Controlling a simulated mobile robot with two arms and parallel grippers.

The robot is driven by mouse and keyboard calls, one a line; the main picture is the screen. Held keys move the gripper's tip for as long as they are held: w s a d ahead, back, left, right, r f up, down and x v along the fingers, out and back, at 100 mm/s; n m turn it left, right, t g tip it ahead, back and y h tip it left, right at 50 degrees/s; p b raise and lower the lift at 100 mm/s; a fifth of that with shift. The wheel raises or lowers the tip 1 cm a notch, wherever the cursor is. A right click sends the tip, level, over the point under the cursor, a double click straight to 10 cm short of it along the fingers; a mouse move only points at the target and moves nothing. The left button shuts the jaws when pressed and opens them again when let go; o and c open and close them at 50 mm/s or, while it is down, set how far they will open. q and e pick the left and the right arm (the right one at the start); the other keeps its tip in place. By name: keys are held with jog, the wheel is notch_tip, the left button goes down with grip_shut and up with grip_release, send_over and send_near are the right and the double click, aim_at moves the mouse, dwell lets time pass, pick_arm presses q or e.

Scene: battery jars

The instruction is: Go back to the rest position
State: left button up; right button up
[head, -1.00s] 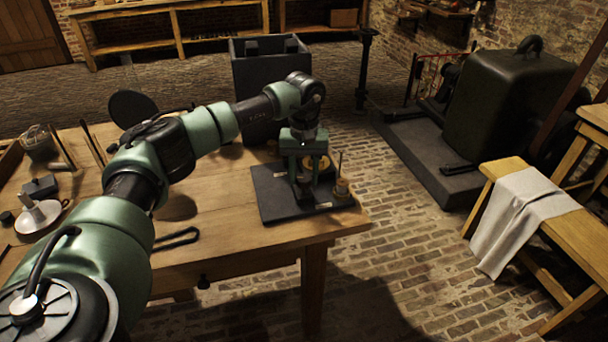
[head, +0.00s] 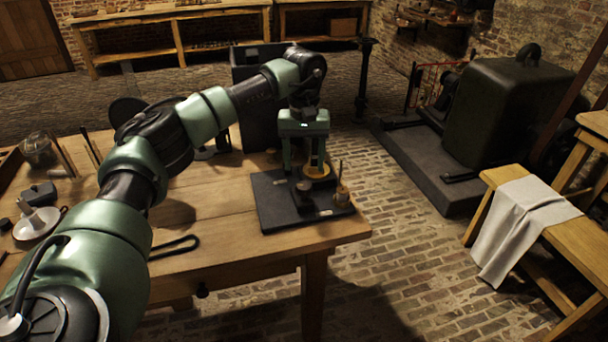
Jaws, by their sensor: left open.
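My left arm reaches in from the left over the wooden table. My left gripper (head: 304,160) points down above the dark slab (head: 270,205) at the table's right end, its two green fingers apart. Behind and between the fingers a round brass-coloured piece (head: 318,172) shows; I cannot tell any contact with it. A small dark knob-like piece (head: 304,188) stands on the slab below. A small brass pot with thin upright rods (head: 341,192) stands at the slab's right edge. My right gripper is not in view.
On the table (head: 215,245) lie a black loop-shaped tool (head: 175,247) and, at the left, a white dish (head: 38,225) and a glass jar (head: 38,150). A dark tall box (head: 245,75) stands behind the table. A bench with a cloth (head: 520,225) is at the right.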

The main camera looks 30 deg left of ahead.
pick_arm(q)
jog(key=shift+r, duration=0.65)
